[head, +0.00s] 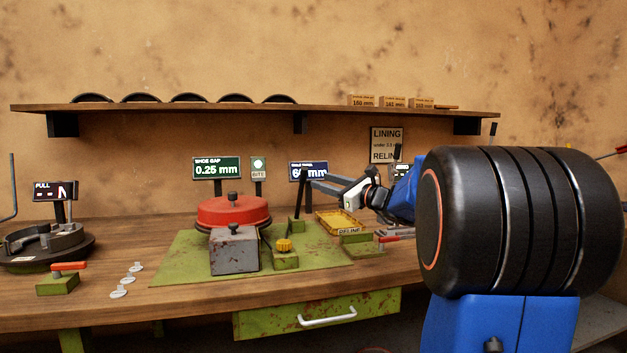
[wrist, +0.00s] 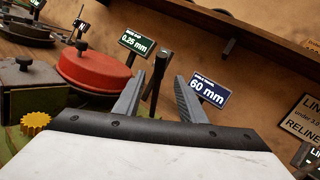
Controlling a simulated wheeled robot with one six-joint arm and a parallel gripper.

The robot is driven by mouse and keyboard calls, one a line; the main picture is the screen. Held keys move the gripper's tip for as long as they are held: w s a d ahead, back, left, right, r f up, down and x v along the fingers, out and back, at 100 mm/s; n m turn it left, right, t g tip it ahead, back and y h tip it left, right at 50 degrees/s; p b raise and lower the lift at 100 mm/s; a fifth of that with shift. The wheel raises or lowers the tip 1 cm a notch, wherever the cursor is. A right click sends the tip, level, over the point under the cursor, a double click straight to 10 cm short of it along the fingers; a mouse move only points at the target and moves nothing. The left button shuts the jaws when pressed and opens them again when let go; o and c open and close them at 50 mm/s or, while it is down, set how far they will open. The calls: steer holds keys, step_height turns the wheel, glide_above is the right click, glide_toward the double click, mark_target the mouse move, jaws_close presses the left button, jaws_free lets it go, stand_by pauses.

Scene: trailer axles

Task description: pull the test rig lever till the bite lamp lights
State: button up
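The dark upright lever (head: 300,193) stands on a small green block at the back of the green plate. In the wrist view the lever (wrist: 158,78) shows between my two fingers, leaning slightly, with clear space on both sides. My gripper (head: 309,180) is open, its fingertips level with the lever's upper part; I cannot tell whether either finger touches it. It also shows in the wrist view (wrist: 158,90).
A red drum (head: 233,211) and a grey box (head: 234,250) sit left of the lever. A gap sign (head: 217,168) reads 0.25 mm. Another sign (wrist: 208,88) reads 60 mm. A yellow knob (head: 284,246) and yellow tray (head: 338,221) are near. A shelf (head: 250,109) runs above.

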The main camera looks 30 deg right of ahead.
steer(key=shift+v, duration=1.8)
steer(key=s+a+f+n+g+y, duration=0.1)
steer(key=s+a+f+n+g, duration=0.1)
steer(key=a, duration=0.5)
steer(key=s+a+f+n+g+y, duration=0.1)
steer(key=s+a+f+n+g, duration=0.2)
steer(key=a+f+n, duration=0.2)
steer(key=s+a+f+n+g, duration=0.2)
steer(key=a+f, duration=0.3)
steer(key=a, duration=0.4)
steer(key=shift+s+a+f+n+g+y, duration=0.1)
steer(key=shift+s+a+n+g+y, duration=0.25)
steer(key=shift+s+n, duration=0.5)
steer(key=s+a+f+n+g+h, duration=0.2)
steer(key=s+a+f+n+g, duration=0.15)
steer(key=s+f+n, duration=0.4)
steer(key=s+a+f+n+g+h, duration=0.2)
steer(key=s+a+f+n, duration=0.25)
steer(key=s+f, duration=0.5)
steer(key=s+d+f+n+h, duration=0.3)
steer(key=s+d+n, duration=0.2)
steer(key=s, duration=0.3)
steer(key=shift+s+f+n+g+h, duration=0.35)
steer(key=shift+s+f+n+g, duration=0.05)
steer(key=shift+n, duration=0.45)
steer(key=shift+d, duration=0.1)
